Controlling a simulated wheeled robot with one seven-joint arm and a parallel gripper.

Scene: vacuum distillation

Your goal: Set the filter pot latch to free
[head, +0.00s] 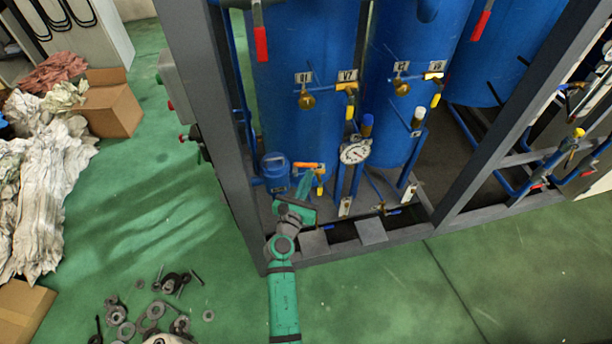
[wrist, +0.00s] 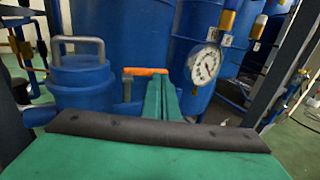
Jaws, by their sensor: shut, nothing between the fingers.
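The filter pot appears to be the small blue lidded pot (head: 275,168) at the rack's front left corner. In the wrist view the pot (wrist: 84,88) stands at left, with a grey bar handle (wrist: 78,40) over its lid. An orange lever (head: 307,165) is just right of the pot; it also shows in the wrist view (wrist: 146,71), beyond my fingertips. I cannot tell which part is the latch. My gripper (head: 307,176) is shut and empty, beside the pot on its right. The fingers (wrist: 160,84) point toward the orange lever; contact is unclear.
A pressure gauge (head: 355,152) stands right of my gripper, among blue pipes and valves. Tall blue tanks (head: 305,60) rise behind. A grey frame post (head: 205,110) is close on the left. Loose metal parts (head: 150,315) lie on the green floor; the floor at right is clear.

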